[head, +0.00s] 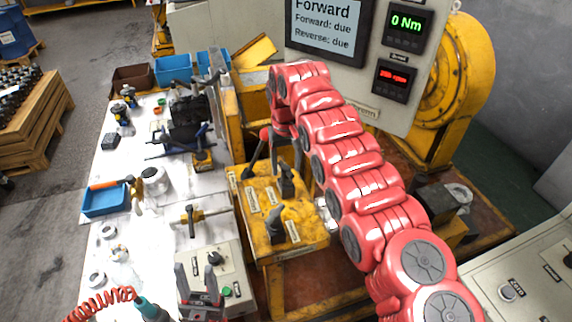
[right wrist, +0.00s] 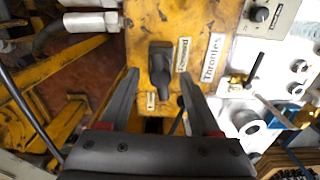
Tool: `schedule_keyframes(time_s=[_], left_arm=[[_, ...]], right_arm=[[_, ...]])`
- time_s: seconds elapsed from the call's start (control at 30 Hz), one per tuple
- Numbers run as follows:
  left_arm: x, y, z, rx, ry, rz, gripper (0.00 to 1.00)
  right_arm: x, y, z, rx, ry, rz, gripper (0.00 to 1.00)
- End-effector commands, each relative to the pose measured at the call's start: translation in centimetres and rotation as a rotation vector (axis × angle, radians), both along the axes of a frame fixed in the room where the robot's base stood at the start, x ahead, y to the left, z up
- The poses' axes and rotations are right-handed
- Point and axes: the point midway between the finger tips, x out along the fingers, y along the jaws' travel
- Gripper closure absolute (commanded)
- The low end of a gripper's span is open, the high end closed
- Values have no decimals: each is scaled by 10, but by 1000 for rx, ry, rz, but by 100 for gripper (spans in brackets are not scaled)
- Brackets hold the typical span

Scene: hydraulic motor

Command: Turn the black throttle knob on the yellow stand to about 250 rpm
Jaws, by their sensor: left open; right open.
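The yellow stand (head: 312,232) carries two black knobs. The far knob (head: 287,182) stands beside the "Forward" label; the near knob (head: 276,226) is closer to me. My right gripper (head: 273,160) is open above the stand's far part. In the right wrist view, the far knob (right wrist: 160,66) lies between the right gripper's fingertips (right wrist: 160,76), with a visible gap on each side. The "Throttles" label (right wrist: 212,58) is right of it. My left gripper (head: 199,278) is open and empty by the grey control box, away from the knobs.
A screen (head: 325,28) reads "Forward: due, Reverse: due". A green display (head: 406,22) shows 0 Nm; the red display (head: 395,80) is too blurred to read surely. The grey control box (head: 232,262) and cluttered white table (head: 155,240) are left of the stand.

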Motion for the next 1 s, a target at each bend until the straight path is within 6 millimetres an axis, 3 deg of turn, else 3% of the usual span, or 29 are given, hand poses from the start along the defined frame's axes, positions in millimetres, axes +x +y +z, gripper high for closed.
schedule_keyframes(time_s=[0.2, 0.6, 0.8, 1.0], left_arm=[[0, 0, 2, 0, 0, 0, 50], [0, 0, 87, 0, 0, 0, 50], [0, 0, 119, 0, 0, 0, 50], [0, 0, 134, 0, 0, 0, 50]], right_arm=[[-1, 3, 33, 2, 2, 3, 36], [0, 0, 124, 1, -1, 0, 36], [0, 0, 154, 1, 1, 1, 36], [0, 0, 170, 1, -1, 1, 36]])
